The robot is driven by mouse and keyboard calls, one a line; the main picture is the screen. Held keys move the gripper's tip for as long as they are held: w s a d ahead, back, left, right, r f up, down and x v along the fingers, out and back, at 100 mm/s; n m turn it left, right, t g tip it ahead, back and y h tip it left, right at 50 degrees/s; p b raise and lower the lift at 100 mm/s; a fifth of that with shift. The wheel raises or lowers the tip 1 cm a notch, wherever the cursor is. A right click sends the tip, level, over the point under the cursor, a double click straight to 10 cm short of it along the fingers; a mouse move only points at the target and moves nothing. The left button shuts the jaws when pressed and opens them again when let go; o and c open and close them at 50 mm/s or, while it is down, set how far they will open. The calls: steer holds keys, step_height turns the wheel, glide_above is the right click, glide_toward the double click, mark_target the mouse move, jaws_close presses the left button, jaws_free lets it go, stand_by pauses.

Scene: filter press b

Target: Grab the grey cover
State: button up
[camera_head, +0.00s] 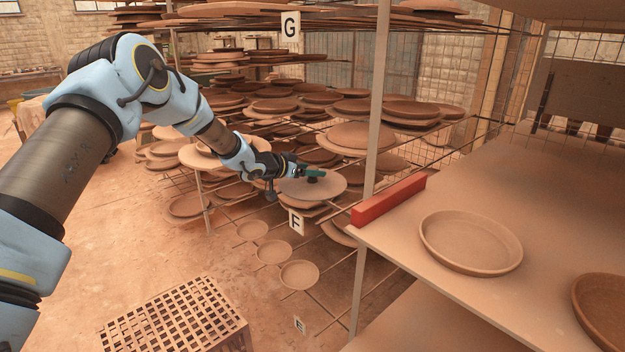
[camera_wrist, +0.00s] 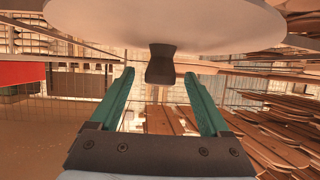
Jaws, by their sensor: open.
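The grey cover (camera_head: 325,188) is a pale round disc with a dark knob. It lies on a rack shelf among clay dishes, near the sign F, in the head view. In the wrist view the cover (camera_wrist: 170,22) fills the top, and its dark knob (camera_wrist: 160,66) shows below it. My gripper (camera_head: 308,175) reaches over the cover from the left. Its green fingers are open in the wrist view (camera_wrist: 159,76). The knob appears between the fingertips, with a gap on each side. I cannot tell how deep the knob sits between them.
A rack post (camera_head: 374,110) stands just right of the cover. A red bar (camera_head: 390,200) lies on the edge of the nearer shelf (camera_head: 440,190), which holds a clay dish (camera_head: 470,242). Stacked dishes crowd the racks behind. A slatted crate (camera_head: 175,318) stands on the floor.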

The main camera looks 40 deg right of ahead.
steer(key=shift+x, duration=0.75)
steer(key=shift+c, duration=0.2)
jaws_close()
